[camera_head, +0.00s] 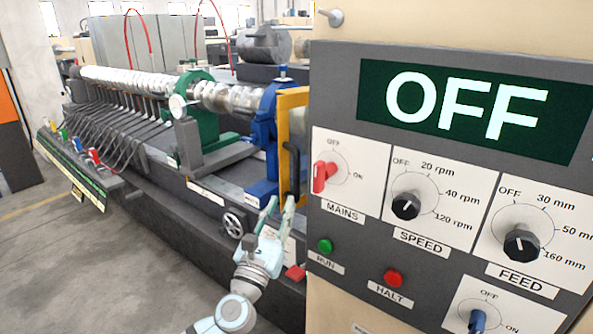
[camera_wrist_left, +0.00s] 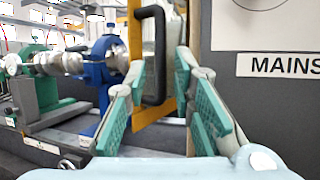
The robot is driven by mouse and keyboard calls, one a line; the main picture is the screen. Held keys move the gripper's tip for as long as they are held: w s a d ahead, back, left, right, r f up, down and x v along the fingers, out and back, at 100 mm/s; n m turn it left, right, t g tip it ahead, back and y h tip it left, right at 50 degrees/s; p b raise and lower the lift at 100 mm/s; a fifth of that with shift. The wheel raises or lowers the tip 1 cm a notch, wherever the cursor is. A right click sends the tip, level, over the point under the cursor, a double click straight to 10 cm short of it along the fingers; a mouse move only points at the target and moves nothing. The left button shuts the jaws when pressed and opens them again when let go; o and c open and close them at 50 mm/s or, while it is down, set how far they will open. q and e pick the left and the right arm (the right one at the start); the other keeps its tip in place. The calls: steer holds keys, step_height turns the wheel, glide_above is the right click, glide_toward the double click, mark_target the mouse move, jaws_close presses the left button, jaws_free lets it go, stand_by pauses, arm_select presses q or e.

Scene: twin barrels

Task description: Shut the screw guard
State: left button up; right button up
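The screw guard (camera_head: 291,98) is a yellow-framed panel standing at the end of the screw, beside the blue bearing stand, partly hidden behind the control panel. In the left wrist view the yellow guard (camera_wrist_left: 136,28) carries a black bar handle (camera_wrist_left: 159,55). My left gripper (camera_head: 279,206) is open, just below and in front of the guard. In the left wrist view the handle shows between its two green-padded fingers (camera_wrist_left: 158,80); I see no clear contact. My right gripper is not in view.
The control panel (camera_head: 333,100) reads OFF and stands close right of my left gripper. A handwheel (camera_head: 233,224) is on the machine bed left of it. The long silver screw (camera_head: 130,80) runs to the back left. The floor at left is clear.

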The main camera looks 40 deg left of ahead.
mark_target(295, 175)
arm_select(q)
steer(key=p+x, duration=0.1)
steer(key=x, duration=1)
steer(key=shift+w, duration=0.2)
jaws_close()
